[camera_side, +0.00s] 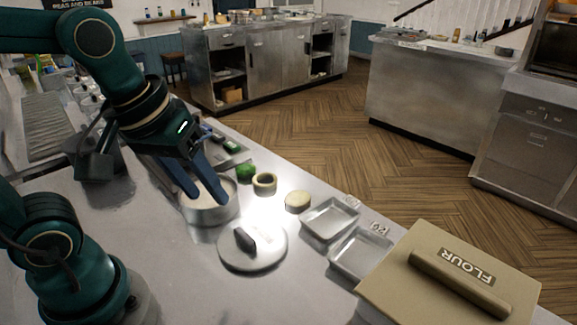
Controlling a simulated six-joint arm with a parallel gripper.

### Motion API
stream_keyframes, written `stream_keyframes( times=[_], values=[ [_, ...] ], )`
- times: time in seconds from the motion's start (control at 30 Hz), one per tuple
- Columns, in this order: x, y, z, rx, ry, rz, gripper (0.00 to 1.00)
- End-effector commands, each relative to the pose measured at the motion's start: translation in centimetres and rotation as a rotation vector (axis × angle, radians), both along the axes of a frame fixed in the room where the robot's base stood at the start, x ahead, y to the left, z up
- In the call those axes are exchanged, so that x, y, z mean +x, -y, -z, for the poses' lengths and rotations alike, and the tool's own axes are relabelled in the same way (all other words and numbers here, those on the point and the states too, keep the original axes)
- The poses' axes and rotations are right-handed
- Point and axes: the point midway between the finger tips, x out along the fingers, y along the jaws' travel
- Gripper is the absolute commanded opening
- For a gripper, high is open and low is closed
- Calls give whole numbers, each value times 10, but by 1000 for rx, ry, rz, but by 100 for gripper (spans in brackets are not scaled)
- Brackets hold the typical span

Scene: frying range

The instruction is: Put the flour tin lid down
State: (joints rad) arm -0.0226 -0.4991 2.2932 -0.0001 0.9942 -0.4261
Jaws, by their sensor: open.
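My gripper (207,198) is well to the left of this lid. Its two blue fingers point down, open and apart, over a round metal pan (212,217). I cannot tell whether the fingertips touch the pan or what lies between them.
A round metal lid (252,257) with a dark handle lies on the counter (190,275) in front of the pan. A green item (246,172), a ring (265,182), a pale round piece (297,200) and two shallow trays (330,219) (360,253) line the counter's far edge.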

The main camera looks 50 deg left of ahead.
Motion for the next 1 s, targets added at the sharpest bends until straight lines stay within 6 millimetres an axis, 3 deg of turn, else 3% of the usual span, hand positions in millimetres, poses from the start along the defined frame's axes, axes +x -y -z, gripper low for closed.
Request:
stream_keyframes(
  times=[0.1,0.3,1.0],
  values=[
    [-14,2,3,86,77,217,49],
    [-22,4,7,171,133,399,49],
    [-23,4,8,176,134,412,49]
  ],
)
